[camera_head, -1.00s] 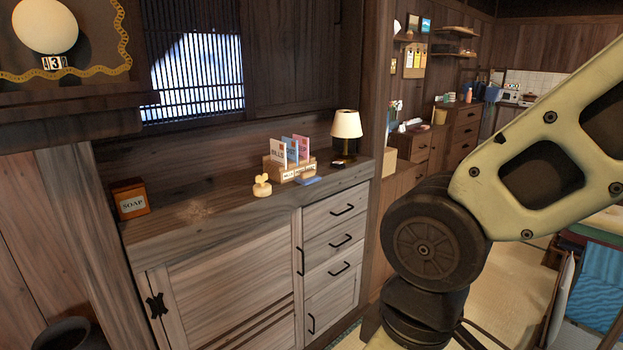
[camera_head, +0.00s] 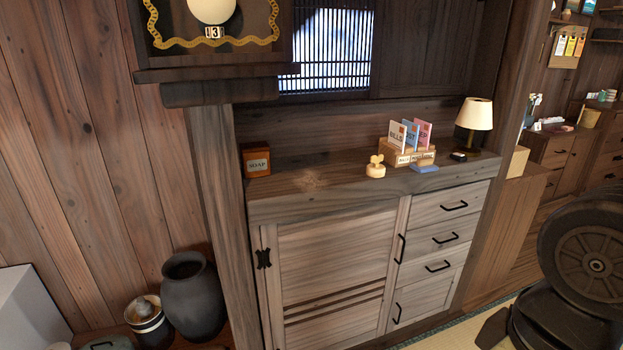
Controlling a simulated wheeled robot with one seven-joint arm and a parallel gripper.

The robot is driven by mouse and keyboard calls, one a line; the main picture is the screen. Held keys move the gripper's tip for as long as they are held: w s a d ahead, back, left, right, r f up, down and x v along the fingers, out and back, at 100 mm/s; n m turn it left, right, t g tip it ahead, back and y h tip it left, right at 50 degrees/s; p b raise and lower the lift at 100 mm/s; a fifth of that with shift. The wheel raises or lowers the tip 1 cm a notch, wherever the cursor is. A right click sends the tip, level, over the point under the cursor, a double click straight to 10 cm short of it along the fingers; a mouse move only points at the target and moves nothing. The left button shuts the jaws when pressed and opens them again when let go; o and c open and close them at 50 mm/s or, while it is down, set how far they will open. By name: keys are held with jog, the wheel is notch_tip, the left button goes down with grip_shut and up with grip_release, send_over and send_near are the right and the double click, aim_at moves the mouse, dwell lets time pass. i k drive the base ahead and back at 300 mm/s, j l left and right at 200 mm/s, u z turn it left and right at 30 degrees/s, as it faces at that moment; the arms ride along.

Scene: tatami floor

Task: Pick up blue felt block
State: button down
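A small flat blue piece (camera_head: 424,169), which looks like the blue felt block, lies on top of the wooden cabinet (camera_head: 330,181). It is near the front edge, just in front of a wooden letter holder (camera_head: 408,158) with several upright cards. My gripper is out of view. Only dark links of my arm show at the lower right edge, well apart from the blue piece.
A small wooden figure (camera_head: 376,167) stands left of the letter holder. A lamp (camera_head: 474,122) stands to the right, with a small dark item by its base. A dark vase (camera_head: 193,297) stands lower left.

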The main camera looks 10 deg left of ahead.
aim_at(424, 165)
jog(key=i+l+u, duration=0.45)
jog(key=i, duration=0.25)
jog(key=i+l+u, duration=0.5)
jog(key=l, duration=0.4)
jog(key=i+j, duration=0.05)
